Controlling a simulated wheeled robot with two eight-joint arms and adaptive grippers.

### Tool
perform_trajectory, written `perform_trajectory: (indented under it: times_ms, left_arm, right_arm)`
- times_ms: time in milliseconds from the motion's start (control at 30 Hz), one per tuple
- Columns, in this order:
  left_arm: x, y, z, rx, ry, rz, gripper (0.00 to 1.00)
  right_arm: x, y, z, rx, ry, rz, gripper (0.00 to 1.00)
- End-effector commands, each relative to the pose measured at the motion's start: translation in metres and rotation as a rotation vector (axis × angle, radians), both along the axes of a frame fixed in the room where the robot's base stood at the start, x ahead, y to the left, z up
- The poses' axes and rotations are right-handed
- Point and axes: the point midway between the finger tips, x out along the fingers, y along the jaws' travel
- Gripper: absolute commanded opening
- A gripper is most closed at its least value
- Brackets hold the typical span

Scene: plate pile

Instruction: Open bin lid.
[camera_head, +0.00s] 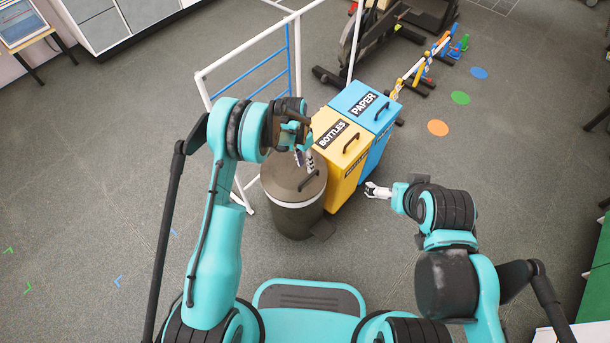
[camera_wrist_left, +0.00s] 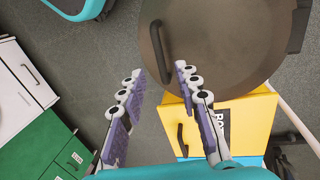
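The round dark bin (camera_head: 288,218) stands on the floor left of the yellow bin, with its lid (camera_head: 280,180) down. A dark curved handle (camera_head: 309,182) stands up from the lid. In the left wrist view the lid (camera_wrist_left: 225,45) fills the upper right, with the handle (camera_wrist_left: 160,52) near its left edge. My left gripper (camera_head: 304,160) is above the lid, close to the handle. It is open; its fingertips (camera_wrist_left: 159,70) lie either side of the handle in the picture. I cannot tell if they touch it. My right gripper (camera_head: 376,190) is right of the bins, apart from them; its opening is unclear.
A yellow bottles bin (camera_head: 343,185) and a blue paper bin (camera_head: 378,148) stand right beside the dark bin. A white rail frame (camera_head: 240,62) rises behind them. Coloured floor discs (camera_head: 438,128) lie at the right. The floor at the left is mostly clear.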

Motion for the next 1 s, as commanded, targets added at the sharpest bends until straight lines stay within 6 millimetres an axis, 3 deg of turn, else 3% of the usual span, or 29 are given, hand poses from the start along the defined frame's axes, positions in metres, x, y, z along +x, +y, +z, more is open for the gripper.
perform_trajectory:
  times_ms: [333,667,800,1000]
  left_arm:
    - [-0.006,-0.008,-0.057,0.0,-0.001,0.0,0.33]
    - [-0.008,-0.01,-0.064,0.0,-0.001,0.001,0.33]
    - [-0.008,-0.01,-0.064,0.0,-0.001,0.001,0.01]
    - [-0.008,-0.01,-0.064,0.0,-0.001,0.001,0.0]
  right_arm:
    - [0.0,0.0,-0.026,0.0,0.0,0.0,1.0]
    - [0.0,0.0,-0.027,0.0,0.0,0.0,1.0]
    - [0.0,0.0,-0.027,0.0,0.0,0.0,1.0]
    - [0.0,0.0,-0.027,0.0,0.0,0.0,1.0]
